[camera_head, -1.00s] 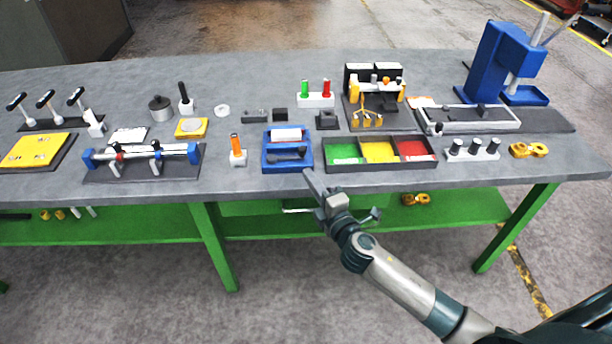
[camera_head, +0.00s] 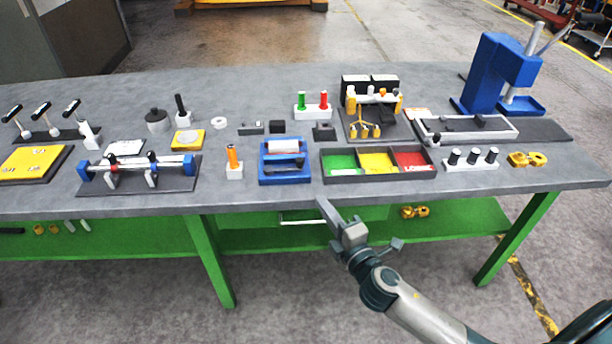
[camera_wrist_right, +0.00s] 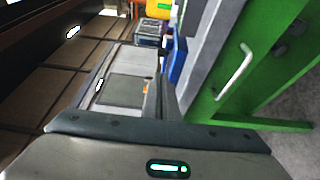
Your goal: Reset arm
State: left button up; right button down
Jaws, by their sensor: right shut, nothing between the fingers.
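My right gripper (camera_head: 326,206) is shut and empty. In the head view it is at the table's front edge, below the blue tray (camera_head: 284,178) and the three-colour bin. My right arm comes in from the lower right. In the right wrist view the shut fingers (camera_wrist_right: 162,75) point away from the camera, beside the green table front (camera_wrist_right: 262,75). My left gripper does not show in either view.
The grey table (camera_head: 250,198) holds a red, yellow and green bin (camera_head: 345,180), a blue press (camera_head: 492,75), a blue-ended fixture (camera_head: 137,172) and a yellow plate (camera_head: 30,162). A green lower shelf (camera_head: 465,210) runs underneath. The floor in front is clear.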

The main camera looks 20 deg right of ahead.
jog(key=shift+f, duration=0.1)
jog(key=s+d+f+m+g+h, duration=0.1)
jog(key=s+d+f+m+g, duration=0.2)
jog(key=f, duration=1.1)
jog(key=s+d+f+m+g+b, duration=0.1)
jog(key=s+f+m+g, duration=0.3)
jog(key=f, duration=1)
jog(key=s+d+f+m+g+h, duration=0.15)
jog(key=s+f, duration=0.45)
jog(key=f, duration=0.8)
jog(key=s+f+m+g, duration=0.4)
jog(key=s+f, duration=1)
jog(key=s, duration=0.1)
jog(key=s+a+f+m+g, duration=0.2)
jog(key=s+f, duration=0.2)
jog(key=s, duration=0.7)
jog(key=s+a+f+m+g, duration=0.2)
jog(key=s+f, duration=0.2)
jog(key=s, duration=0.8)
jog(key=shift+f+y+b, duration=0.15)
jog(key=shift+y+b, duration=0.2)
jog(key=shift+b, duration=0.1)
